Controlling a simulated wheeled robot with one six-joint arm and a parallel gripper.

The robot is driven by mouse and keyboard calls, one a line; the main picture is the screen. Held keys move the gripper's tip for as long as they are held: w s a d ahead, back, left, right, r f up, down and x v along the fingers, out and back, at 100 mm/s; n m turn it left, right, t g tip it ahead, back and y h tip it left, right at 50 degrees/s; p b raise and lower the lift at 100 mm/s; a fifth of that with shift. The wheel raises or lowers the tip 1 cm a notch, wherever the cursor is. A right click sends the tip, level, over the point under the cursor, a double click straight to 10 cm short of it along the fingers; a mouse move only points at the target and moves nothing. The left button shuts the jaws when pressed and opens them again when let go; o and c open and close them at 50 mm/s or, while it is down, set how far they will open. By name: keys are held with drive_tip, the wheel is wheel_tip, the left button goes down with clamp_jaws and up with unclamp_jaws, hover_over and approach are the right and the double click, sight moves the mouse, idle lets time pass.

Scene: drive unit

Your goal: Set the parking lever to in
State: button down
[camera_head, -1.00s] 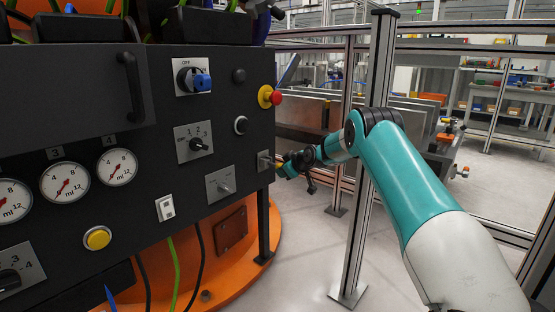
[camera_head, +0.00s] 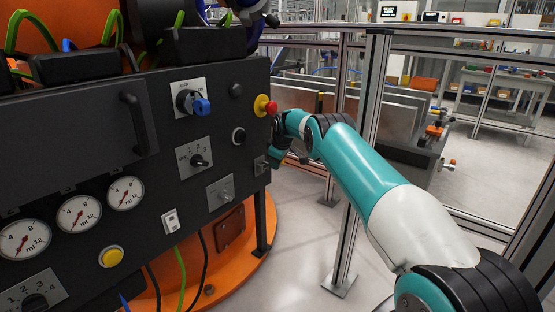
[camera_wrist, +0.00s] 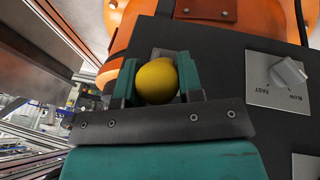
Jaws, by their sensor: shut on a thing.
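A round yellow knob (camera_wrist: 156,81), which looks like the end of the parking lever, sits between the two teal fingers of my gripper (camera_wrist: 158,88) in the wrist view. The fingers are shut on it from both sides. The lever's shaft and its label are hidden behind the knob and fingers. In the head view my gripper (camera_head: 273,157) is at the right edge of the black control panel (camera_head: 150,225), by a small grey plate (camera_head: 260,165). The lever itself is hidden there, and its set position cannot be read.
A grey SLOW/FAST knob (camera_wrist: 289,73) is close on the right in the wrist view. A red emergency button (camera_head: 271,107) is just above my gripper in the head view. A metal fence post (camera_head: 362,165) stands behind my arm. The orange base (camera_head: 262,225) lies below.

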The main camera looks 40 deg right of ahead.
drive_tip(key=shift+r, duration=0.15)
drive_tip(key=c, duration=0.8)
unclamp_jaws()
drive_tip(key=shift+o, duration=0.2)
drive_tip(key=p+v, duration=0.3)
drive_tip(key=v, duration=1.4)
drive_tip(key=shift+a+r, duration=0.1)
drive_tip(key=shift+a, duration=0.05)
